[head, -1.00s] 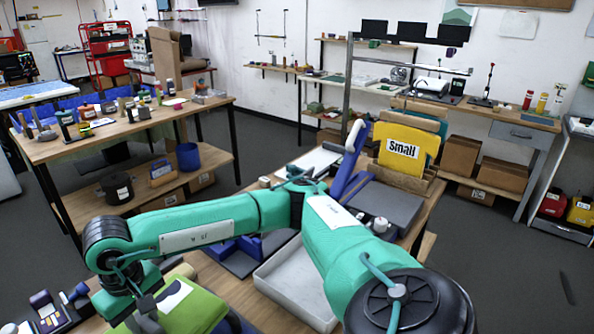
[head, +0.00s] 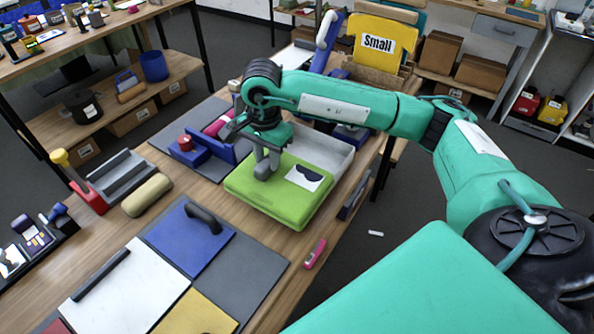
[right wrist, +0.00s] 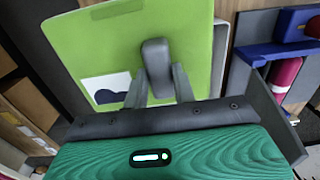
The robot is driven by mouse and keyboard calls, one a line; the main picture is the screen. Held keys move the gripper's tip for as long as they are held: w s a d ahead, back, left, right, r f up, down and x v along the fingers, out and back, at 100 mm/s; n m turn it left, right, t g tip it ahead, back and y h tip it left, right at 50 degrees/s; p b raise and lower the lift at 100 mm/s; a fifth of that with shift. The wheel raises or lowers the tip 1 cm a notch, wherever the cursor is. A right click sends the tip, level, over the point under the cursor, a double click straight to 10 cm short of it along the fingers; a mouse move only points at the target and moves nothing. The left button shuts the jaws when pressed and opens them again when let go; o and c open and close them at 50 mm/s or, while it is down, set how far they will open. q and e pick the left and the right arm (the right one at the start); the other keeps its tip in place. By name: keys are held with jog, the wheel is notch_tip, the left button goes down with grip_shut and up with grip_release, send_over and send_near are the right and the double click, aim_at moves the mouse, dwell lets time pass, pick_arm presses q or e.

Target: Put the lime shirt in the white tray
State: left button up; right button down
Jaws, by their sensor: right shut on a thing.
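The lime shirt (head: 254,206) is a folded green slab with a white and dark print. I cannot tell whether the shirt touches the tray. My left gripper is not in view.
A blue fixture (head: 190,153) with a red knob stands left of the shirt. Blue, white and yellow panels (head: 187,233) cover the near table. A tan roll (head: 147,195) lies at left. A pink tool (head: 315,253) lies by the right table edge.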

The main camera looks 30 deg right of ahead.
jog(key=w+d+m, duration=0.1)
jog(key=d+m, duration=0.1)
jog(key=m, duration=0.3)
jog(key=w+d+m, duration=0.1)
jog(key=d+m, duration=0.1)
jog(key=m, duration=0.3)
jog(key=w+d+m, duration=0.1)
jog(key=d+m, duration=0.1)
jog(key=m, duration=0.4)
jog(key=shift+w+d+p, duration=0.1)
jog(key=shift+d+p, duration=0.1)
jog(key=shift+p, duration=0.1)
jog(key=w+d+f+m+p, duration=0.15)
jog(key=d+m, duration=0.85)
jog(key=m, duration=1)
jog(key=f+p, duration=0.1)
jog(key=f, duration=0.2)
jog(key=f+p, duration=0.1)
jog(key=f, duration=0.2)
jog(key=f+p, duration=0.1)
jog(key=f, duration=0.1)
jog(key=shift+s+a+f, duration=0.15)
jog(key=shift+a+f, duration=0.1)
jog(key=shift+f, duration=0.35)
jog(key=shift+f, duration=0.15)
jog(key=c, duration=1.1)
grip_release()
jog(key=shift+c, duration=0.2)
